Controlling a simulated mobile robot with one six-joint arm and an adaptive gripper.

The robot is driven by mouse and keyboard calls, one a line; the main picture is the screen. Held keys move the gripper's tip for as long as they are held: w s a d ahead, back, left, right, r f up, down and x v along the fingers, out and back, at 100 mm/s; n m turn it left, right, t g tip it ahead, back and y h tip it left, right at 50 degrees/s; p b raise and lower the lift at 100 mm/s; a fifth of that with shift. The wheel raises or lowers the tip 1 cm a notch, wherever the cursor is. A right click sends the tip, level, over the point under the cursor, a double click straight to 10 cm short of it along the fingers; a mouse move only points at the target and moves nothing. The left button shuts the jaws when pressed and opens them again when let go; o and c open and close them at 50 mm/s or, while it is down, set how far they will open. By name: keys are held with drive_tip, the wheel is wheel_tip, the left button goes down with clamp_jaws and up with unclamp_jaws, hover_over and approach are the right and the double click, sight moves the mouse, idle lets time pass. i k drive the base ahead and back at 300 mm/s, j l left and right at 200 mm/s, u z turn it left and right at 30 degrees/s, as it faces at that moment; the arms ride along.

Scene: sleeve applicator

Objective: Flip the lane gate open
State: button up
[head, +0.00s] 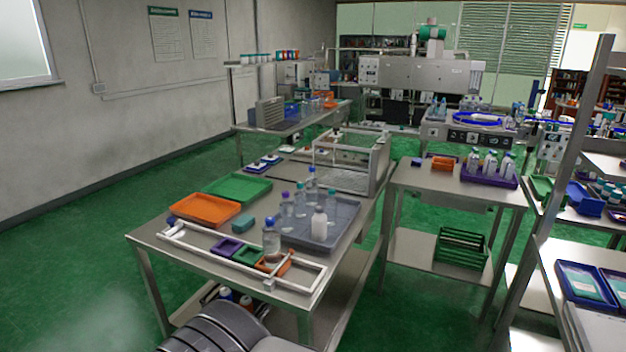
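A lane of pale rails (190,246) runs along the front of the near steel table (150,238). A small reddish-orange piece (287,262) stands tilted near the lane's right end; it may be the lane gate, but it is too small to tell its position. A clear bottle with a blue cap (271,240) stands upright beside it. Small purple (225,248), green (246,255) and orange (265,266) trays sit between the rails. My gripper is not in view; a dark ribbed part at the bottom edge seems to be mine.
A grey tray (338,240) holding several bottles sits behind the lane. Orange (204,209) and green (238,187) trays lie at the left. A clear-walled frame (350,165) stands at the back. A second steel table (455,183) stands to the right. Green floor is open at left.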

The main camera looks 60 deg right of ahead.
sight(291, 252)
drive_tip(key=l+z, duration=0.1)
drive_tip(key=l, duration=0.3)
drive_tip(key=i+l+z, duration=0.15)
drive_tip(key=l, duration=0.25)
drive_tip(key=l+z, duration=0.1)
drive_tip(key=l, duration=0.3)
drive_tip(key=i+l+z, duration=0.1)
drive_tip(key=l, duration=0.3)
drive_tip(key=i+l+z, duration=0.15)
drive_tip(key=l, duration=0.2)
drive_tip(key=i+l+z, duration=0.1)
drive_tip(key=l, duration=0.25)
drive_tip(key=i+l+z, duration=0.1)
drive_tip(key=l, duration=0.25)
drive_tip(key=i, duration=0.1)
